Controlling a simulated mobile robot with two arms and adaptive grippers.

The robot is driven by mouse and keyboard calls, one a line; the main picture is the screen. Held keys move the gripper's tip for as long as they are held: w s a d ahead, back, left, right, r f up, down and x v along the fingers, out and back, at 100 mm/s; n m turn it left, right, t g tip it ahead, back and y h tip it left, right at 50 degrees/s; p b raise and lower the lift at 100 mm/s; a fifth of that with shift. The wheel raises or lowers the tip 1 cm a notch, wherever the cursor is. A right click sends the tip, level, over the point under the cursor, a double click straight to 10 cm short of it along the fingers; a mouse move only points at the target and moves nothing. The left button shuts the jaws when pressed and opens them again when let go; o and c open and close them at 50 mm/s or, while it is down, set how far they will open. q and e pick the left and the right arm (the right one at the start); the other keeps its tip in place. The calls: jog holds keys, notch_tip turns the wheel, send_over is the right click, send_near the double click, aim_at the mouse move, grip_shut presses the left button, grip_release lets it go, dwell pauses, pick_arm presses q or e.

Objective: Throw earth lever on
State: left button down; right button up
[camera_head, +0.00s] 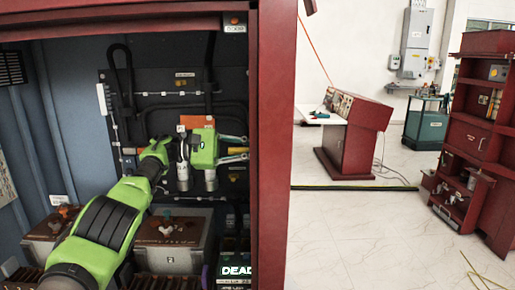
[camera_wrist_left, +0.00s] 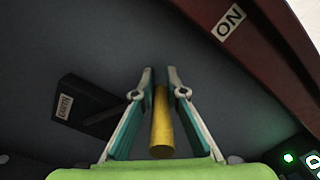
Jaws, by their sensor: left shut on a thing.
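My left gripper (camera_head: 246,149) reaches into the open red cabinet, its fingers pointing right toward the cabinet's front post. In the left wrist view, its two fingers (camera_wrist_left: 158,85) are closed around a yellow cylindrical handle (camera_wrist_left: 162,130), which I take to be the earth lever's grip. The rest of the lever is hidden, and I cannot tell its angle. A white ON label (camera_wrist_left: 229,22) is on the dark red frame above and right of the fingers. A black block (camera_wrist_left: 90,104) with a small, hard-to-read label is at left. My right gripper is not in view.
The cabinet's red post (camera_head: 273,150) stands just right of the gripper. Inside are dark cables, pale boxes (camera_head: 174,243) below the arm and a DEAD sign (camera_head: 236,271). Outside, a red console (camera_head: 355,135) and shelf (camera_head: 475,135) stand beyond open floor.

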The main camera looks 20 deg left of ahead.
aim_at(228, 148)
pick_arm(q)
jog(key=shift+w+a+f+t, duration=0.25)
jog(key=shift+a+f+t, duration=0.05)
jog(key=shift+f, duration=0.25)
jog(key=c, duration=2)
grip_release()
jog(key=shift+w+f, duration=0.1)
jog(key=shift+o, duration=0.2)
jog(key=shift+w+f, duration=0.1)
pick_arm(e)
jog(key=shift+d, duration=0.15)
pick_arm(q)
jog(key=shift+a, duration=0.1)
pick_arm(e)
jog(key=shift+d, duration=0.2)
pick_arm(q)
jog(key=v, duration=0.7)
jog(key=shift+a+r, duration=0.2)
jog(key=shift+r, duration=0.2)
jog(key=shift+s+d+r, duration=0.15)
jog(key=shift+s+d, duration=0.1)
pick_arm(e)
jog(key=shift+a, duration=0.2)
pick_arm(q)
jog(key=shift+a, duration=0.15)
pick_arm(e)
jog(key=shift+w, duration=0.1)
